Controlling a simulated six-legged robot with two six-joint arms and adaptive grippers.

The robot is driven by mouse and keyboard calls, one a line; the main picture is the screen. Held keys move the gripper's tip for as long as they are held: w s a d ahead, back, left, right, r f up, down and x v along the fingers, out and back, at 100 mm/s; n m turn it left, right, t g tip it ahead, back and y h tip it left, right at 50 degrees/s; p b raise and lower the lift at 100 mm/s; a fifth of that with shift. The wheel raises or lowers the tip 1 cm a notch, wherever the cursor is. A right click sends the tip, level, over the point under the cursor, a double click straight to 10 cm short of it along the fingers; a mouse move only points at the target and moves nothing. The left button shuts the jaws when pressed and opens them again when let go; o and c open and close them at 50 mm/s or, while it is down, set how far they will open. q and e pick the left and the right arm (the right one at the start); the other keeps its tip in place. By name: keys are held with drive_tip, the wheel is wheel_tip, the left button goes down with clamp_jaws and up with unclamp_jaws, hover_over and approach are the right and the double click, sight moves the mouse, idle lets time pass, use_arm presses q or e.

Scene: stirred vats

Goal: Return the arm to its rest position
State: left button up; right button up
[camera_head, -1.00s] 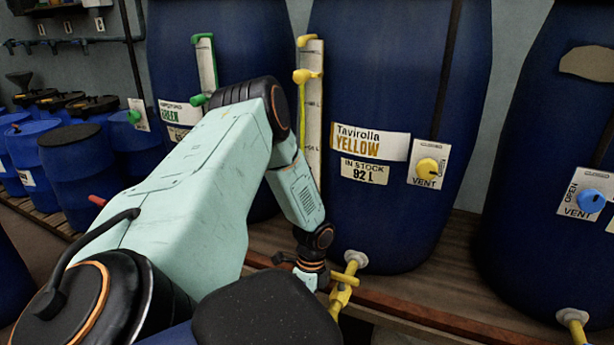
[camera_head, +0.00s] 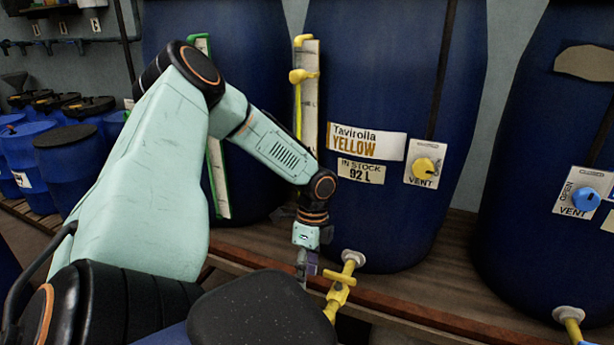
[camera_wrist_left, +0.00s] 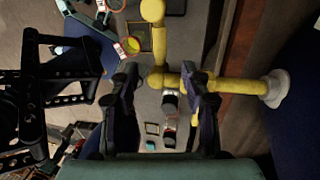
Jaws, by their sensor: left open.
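My left arm comes in from the left in the head view. Its gripper (camera_head: 306,270) points down just left of the yellow tap (camera_head: 340,287) at the foot of the vat labelled Tavirolla Yellow (camera_head: 375,230). In the left wrist view the two fingers of my left gripper (camera_wrist_left: 163,95) stand apart with nothing held between them. The yellow tap (camera_wrist_left: 155,45) shows there beyond the fingers, with its pipe running right to the vat. I cannot tell whether a finger touches it. My right gripper is not clearly in view.
A wooden shelf edge (camera_head: 410,310) runs below the vats. A vat with a blue vent knob (camera_head: 586,199) stands at right. Several smaller blue drums (camera_head: 68,165) stand at left.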

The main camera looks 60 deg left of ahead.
use_arm(q)
drive_tip(key=shift+d, duration=0.1)
idle(0.6)
drive_tip(key=s+d+f+n+t+h, duration=0.1)
drive_tip(key=s+d+f+n, duration=0.2)
drive_tip(key=d, duration=0.8)
drive_tip(key=s+d+f+n+h, duration=0.1)
drive_tip(key=d+f+n, duration=0.3)
drive_tip(key=d, duration=0.7)
drive_tip(key=s+d+f+n+y, duration=0.2)
drive_tip(key=s+n, duration=0.1)
drive_tip(key=s, duration=0.4)
drive_tip(key=s+d+f+n+y, duration=0.1)
drive_tip(key=s+f+n, duration=0.1)
drive_tip(key=s, duration=0.5)
drive_tip(key=shift+t, duration=0.4)
drive_tip(key=f+b, duration=0.4)
drive_tip(key=b, duration=0.1)
drive_tip(key=shift+w+d+f, duration=0.1)
drive_tip(key=shift+w+f, duration=0.25)
use_arm(e)
wheel_tip(320, 180, down, 5)
drive_tip(key=shift+f, duration=0.1)
use_arm(q)
drive_tip(key=shift+c, duration=0.4)
use_arm(e)
drive_tip(key=shift+c, duration=0.4)
